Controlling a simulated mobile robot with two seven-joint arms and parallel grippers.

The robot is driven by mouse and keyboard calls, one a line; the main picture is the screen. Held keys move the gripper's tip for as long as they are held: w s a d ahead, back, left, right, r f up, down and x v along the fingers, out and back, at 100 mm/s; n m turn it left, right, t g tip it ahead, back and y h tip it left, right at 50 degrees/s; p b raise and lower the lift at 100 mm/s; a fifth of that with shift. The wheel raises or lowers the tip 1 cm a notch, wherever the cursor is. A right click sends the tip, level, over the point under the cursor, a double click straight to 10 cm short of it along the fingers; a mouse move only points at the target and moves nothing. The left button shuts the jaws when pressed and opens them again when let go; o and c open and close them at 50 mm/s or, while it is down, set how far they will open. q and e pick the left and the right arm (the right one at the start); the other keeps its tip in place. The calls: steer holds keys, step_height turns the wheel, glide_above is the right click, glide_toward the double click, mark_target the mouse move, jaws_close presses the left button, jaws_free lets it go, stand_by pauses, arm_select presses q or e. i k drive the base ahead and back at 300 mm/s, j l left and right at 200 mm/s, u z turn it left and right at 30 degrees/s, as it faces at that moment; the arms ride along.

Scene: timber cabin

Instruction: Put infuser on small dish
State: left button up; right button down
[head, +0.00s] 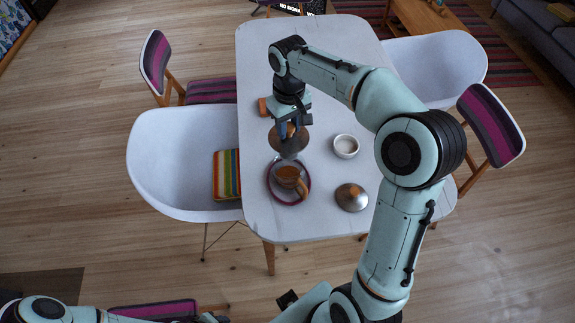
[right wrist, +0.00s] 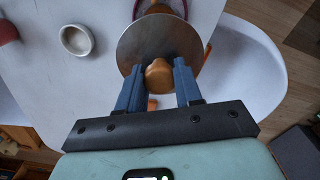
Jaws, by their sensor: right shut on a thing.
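My right gripper (head: 293,129) is shut on the round knob of the infuser (head: 290,143). The infuser has a wide metal disc, and a greyish part shows below it. In the right wrist view the gripper's two blue fingers (right wrist: 158,82) sit either side of the wooden knob, and the infuser's grey disc (right wrist: 152,38) spreads out ahead of them. A small white dish (head: 346,146) stands to the right of the held infuser, apart from it. It also shows in the right wrist view (right wrist: 77,40). My left gripper is not in view.
A brown cup with a handle (head: 290,178) stands on a purple-rimmed plate (head: 272,190) nearer the front. A metal lid with a knob (head: 351,197) lies on the white table (head: 325,225). An orange block (head: 262,107) is at left. White chairs (head: 175,165) flank the table.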

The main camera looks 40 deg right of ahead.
mark_target(345, 149)
steer(key=k+l, duration=0.1)
steer(key=l, duration=0.45)
steer(key=k+l, duration=0.1)
steer(key=l, duration=0.4)
steer(key=l+u, duration=0.1)
steer(key=l, duration=0.45)
steer(key=k, duration=0.1)
